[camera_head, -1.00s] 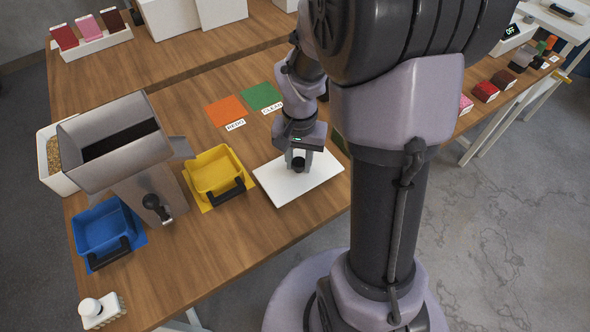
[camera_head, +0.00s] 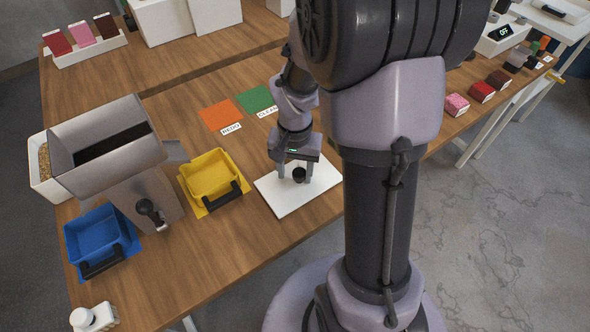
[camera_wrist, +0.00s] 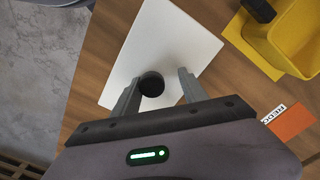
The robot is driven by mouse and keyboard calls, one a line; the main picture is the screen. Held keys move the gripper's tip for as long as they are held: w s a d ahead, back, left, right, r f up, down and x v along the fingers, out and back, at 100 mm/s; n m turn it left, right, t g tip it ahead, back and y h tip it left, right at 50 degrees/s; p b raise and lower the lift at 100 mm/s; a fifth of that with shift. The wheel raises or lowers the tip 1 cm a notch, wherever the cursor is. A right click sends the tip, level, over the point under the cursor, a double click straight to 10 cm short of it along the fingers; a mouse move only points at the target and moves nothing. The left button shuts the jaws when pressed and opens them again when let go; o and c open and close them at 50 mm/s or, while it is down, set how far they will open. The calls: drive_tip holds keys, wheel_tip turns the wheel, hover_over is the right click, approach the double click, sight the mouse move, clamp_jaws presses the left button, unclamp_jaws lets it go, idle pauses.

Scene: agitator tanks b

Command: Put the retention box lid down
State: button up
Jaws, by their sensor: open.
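The retention box lid is a flat white plate (camera_head: 292,198) with a black round knob (camera_head: 299,174). It lies on the wooden table to the right of the yellow tray. In the wrist view the lid (camera_wrist: 185,45) lies below my gripper, and its knob (camera_wrist: 151,84) shows between the fingers. My gripper (camera_head: 294,172) is over the lid.
A yellow tray (camera_head: 208,176) and a blue tray (camera_head: 97,237) with black handles stand left of the lid. A grey hopper machine (camera_head: 150,185) stands between them. Orange (camera_head: 221,115) and green (camera_head: 256,100) mats lie behind. Bare table (camera_head: 215,245) shows in front.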

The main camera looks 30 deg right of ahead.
sight(295, 171)
wheel_tip(295, 171, up, 12)
drive_tip(key=p, duration=0.5)
drive_tip(key=s+a+r+n+t+y, duration=0.2)
drive_tip(key=s+a+r+n+t, duration=0.2)
drive_tip(key=s+a+r, duration=0.7)
drive_tip(key=a+r+t, duration=0.1)
drive_tip(key=a+r, duration=0.1)
drive_tip(key=a, duration=0.1)
drive_tip(key=shift+s+a+t, duration=0.2)
drive_tip(key=shift+a+t, duration=0.2)
